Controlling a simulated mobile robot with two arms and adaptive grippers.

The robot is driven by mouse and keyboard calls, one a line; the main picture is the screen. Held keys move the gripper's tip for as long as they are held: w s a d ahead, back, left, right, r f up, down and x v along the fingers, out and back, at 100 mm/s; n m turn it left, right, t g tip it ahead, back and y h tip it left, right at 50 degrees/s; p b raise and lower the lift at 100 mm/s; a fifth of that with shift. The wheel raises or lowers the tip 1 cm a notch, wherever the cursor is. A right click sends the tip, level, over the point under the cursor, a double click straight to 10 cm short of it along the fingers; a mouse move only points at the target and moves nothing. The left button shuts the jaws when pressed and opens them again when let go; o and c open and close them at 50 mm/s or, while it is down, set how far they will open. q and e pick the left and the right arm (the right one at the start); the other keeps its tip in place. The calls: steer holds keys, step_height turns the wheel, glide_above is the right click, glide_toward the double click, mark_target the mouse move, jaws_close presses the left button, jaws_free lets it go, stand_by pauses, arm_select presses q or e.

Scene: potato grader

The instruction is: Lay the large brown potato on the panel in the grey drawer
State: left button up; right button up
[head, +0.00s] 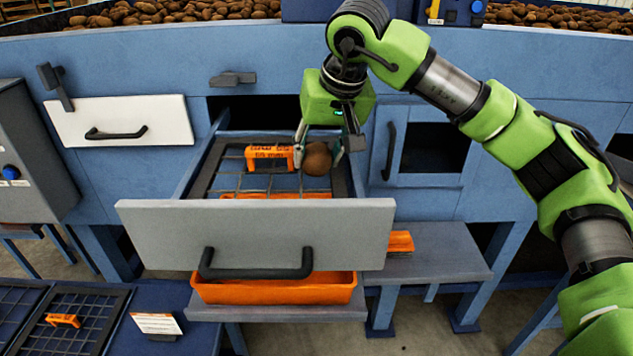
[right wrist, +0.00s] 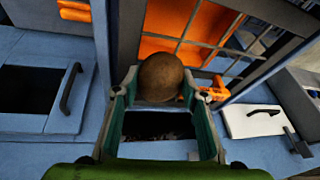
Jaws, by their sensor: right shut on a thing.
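The large brown potato (head: 318,158) is held between the fingers of my right gripper (head: 324,152), which is shut on it. It also shows in the right wrist view (right wrist: 161,78) between the two fingertips. The grey drawer (head: 255,222) is pulled open. The potato is over the right part of the panel in the head view. I cannot tell whether it touches the panel. My left gripper is not in view.
An orange bin (head: 274,289) stands under the drawer. A white drawer (head: 122,120) to the left is shut. A small door with a dark window (head: 434,152) is at the right. Another grid panel (head: 77,318) lies at the lower left. Potatoes fill the top.

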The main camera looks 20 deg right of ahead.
stand_by(0.4)
steer(key=o, duration=1.3)
